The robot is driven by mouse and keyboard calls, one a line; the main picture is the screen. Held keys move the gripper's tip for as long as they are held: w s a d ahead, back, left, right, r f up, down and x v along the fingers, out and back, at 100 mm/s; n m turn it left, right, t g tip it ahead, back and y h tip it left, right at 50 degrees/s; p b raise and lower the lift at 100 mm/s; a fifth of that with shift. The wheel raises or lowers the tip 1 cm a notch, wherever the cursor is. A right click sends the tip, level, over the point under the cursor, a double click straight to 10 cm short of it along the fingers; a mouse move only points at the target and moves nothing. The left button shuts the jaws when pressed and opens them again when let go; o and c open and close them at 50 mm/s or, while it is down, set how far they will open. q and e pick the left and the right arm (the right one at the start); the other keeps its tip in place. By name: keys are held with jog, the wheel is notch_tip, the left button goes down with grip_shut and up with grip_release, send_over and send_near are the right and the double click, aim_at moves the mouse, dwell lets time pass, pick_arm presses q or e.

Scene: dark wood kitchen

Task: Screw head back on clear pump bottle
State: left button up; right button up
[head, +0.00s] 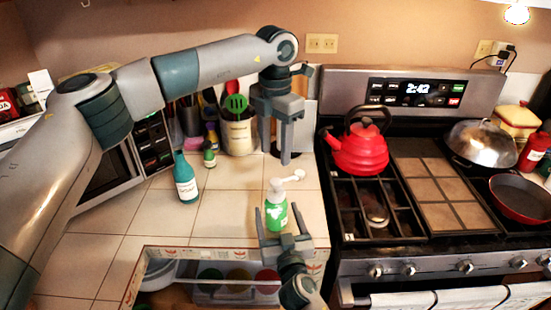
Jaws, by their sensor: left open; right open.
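The pump bottle (276,212) stands upright on the tiled counter. It looks green with a white label and a pale neck. A white pump head (290,178) shows at its top, its spout pointing right; I cannot tell whether it sits on the neck or lies just behind it. My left gripper (279,156) hangs fingers down above and behind the bottle, open and empty. My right gripper (281,226) comes up from the front, open, with its fingers on either side of the bottle's lower part in the picture. Contact is unclear.
A teal bottle (186,182) and a small green bottle (209,156) stand to the left. A utensil crock (238,134) is at the back. The stove with a red kettle (361,148) borders the right. An open drawer (215,252) is in front. Counter tiles at left are clear.

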pick_arm(q)
notch_tip(320, 180, down, 3)
jog(key=b, duration=0.3)
jog(key=shift+f, duration=0.35)
pick_arm(e)
jog(key=s+d, duration=0.3)
jog(key=s, duration=1.1)
jog(key=shift+s, duration=0.4)
